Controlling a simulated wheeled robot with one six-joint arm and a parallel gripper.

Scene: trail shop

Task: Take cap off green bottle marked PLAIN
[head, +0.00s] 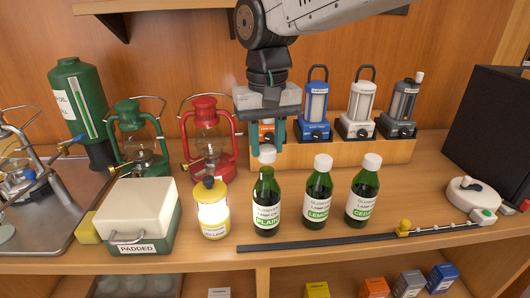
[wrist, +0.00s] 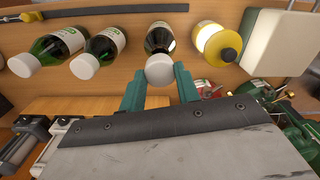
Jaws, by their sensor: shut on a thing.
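The green bottle marked PLAIN (head: 266,210) stands upright near the shelf's front, left of two similar bottles. Its neck is bare at the top. My gripper (head: 268,148) points down above it, its teal fingers shut on a white cap (head: 267,155). The cap is held just above the neck, with what looks like a small gap. In the wrist view the cap (wrist: 160,69) is between the fingertips, in front of the PLAIN bottle (wrist: 159,38), and hides part of its neck.
The LEMON bottle (head: 318,190) and another capped bottle (head: 362,195) stand to the right. A yellow lantern (head: 213,215) stands close on the left, beside the PADDED box (head: 138,225). Red lantern (head: 208,140) and a wooden rack of lamps (head: 370,150) are behind. A dark strip (head: 320,242) lies in front.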

